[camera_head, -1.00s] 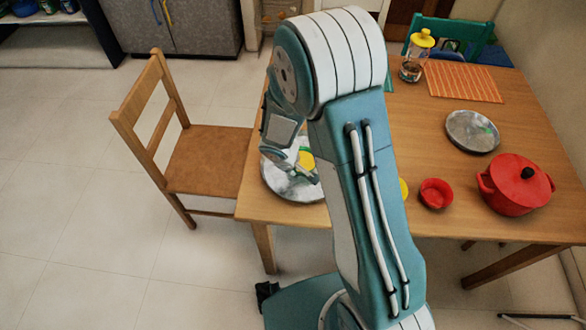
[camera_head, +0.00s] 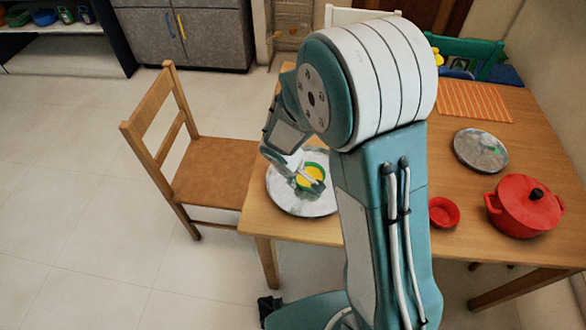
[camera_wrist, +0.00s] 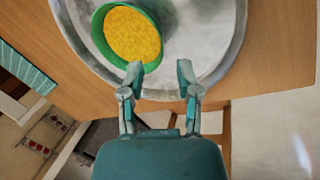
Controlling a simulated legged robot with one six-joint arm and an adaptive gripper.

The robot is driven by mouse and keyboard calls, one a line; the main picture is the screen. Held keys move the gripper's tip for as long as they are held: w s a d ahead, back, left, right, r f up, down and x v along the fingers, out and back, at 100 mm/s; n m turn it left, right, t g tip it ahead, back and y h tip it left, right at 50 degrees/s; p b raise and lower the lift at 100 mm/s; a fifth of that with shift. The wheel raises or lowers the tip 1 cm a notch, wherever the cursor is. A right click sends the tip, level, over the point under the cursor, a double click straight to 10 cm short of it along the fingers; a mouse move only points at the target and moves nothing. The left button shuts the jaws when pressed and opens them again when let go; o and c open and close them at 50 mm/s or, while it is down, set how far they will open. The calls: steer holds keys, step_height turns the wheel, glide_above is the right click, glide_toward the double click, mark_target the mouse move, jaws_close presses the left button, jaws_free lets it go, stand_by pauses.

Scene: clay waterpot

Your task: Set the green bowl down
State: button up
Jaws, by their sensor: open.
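The green bowl (camera_wrist: 153,63) holds something yellow and sits on a round grey metal plate (camera_wrist: 218,65) in the wrist view. In the head view the bowl (camera_head: 323,173) is on the plate (camera_head: 285,200) near the table's left corner, partly hidden by my gripper. My gripper (camera_wrist: 159,72) is open in the wrist view. Its left fingertip is close to the bowl's near rim, and its right fingertip is over bare plate. Whether the left fingertip touches the bowl cannot be told.
On the wooden table (camera_head: 440,249), a small red bowl (camera_head: 444,211), a red lidded pot (camera_head: 525,206), another metal plate (camera_head: 480,150) and an orange striped mat (camera_head: 473,101) lie to the right. A wooden chair (camera_head: 212,165) stands at the table's left side.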

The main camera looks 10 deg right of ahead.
steer(key=s+d+r+m+t+y, duration=0.15)
steer(key=s+r, duration=0.25)
steer(key=r, duration=0.5)
steer(key=s+d+r+m, duration=0.2)
steer(key=s+r+m, duration=0.1)
steer(key=r, duration=0.6)
steer(key=s+d+r+m+t+y, duration=0.1)
steer(key=s+d+r+m+t, duration=0.1)
steer(key=s+r, duration=0.6)
steer(key=s+m, duration=0.1)
steer(key=s, duration=0.3)
steer(key=shift+w, duration=0.1)
